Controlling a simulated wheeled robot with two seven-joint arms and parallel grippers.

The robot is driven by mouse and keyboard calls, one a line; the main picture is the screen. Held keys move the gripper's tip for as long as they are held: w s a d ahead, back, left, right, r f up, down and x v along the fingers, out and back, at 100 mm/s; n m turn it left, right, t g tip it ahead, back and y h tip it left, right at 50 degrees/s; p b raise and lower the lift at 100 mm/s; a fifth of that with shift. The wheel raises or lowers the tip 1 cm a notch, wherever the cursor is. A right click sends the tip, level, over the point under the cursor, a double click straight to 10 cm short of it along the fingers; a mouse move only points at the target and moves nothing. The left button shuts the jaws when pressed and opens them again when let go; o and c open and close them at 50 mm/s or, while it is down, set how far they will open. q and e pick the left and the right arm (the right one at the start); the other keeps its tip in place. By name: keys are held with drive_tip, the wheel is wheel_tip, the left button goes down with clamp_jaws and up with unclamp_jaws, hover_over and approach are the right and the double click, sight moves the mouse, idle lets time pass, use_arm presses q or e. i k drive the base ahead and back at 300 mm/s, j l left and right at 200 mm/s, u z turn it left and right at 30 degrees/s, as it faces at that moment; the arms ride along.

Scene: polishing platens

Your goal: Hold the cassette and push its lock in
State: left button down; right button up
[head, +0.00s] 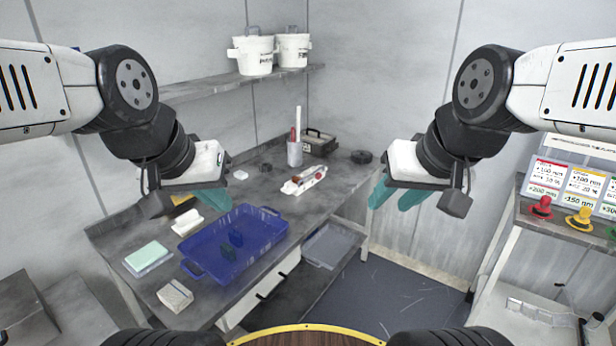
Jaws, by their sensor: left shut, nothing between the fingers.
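My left gripper (208,199) is shut and empty, raised in front of the bench to the left of this piece. My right gripper (396,197), with teal fingers, is raised to its right, apart from it. Its fingers are seen at an angle, so its opening is unclear.
A blue tray (190,268) with dark pieces in it sits on the bench (262,190). A cup with rods (294,153), a dark box (319,143) and a black disc (361,157) stand behind. White buckets (252,54) are on the shelf. Red and yellow knobs (579,219) are at right.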

sight(318, 176)
drive_tip(key=i+l+u, duration=0.35)
drive_tip(key=i+l, duration=0.25)
drive_tip(key=i+l+u, duration=0.35)
drive_tip(key=i+l, duration=0.2)
drive_tip(key=l, duration=0.2)
drive_tip(key=i+l+u, duration=0.2)
drive_tip(key=l, duration=0.25)
drive_tip(key=i+l+u, duration=0.15)
drive_tip(key=l, duration=0.3)
drive_tip(key=i, duration=0.1)
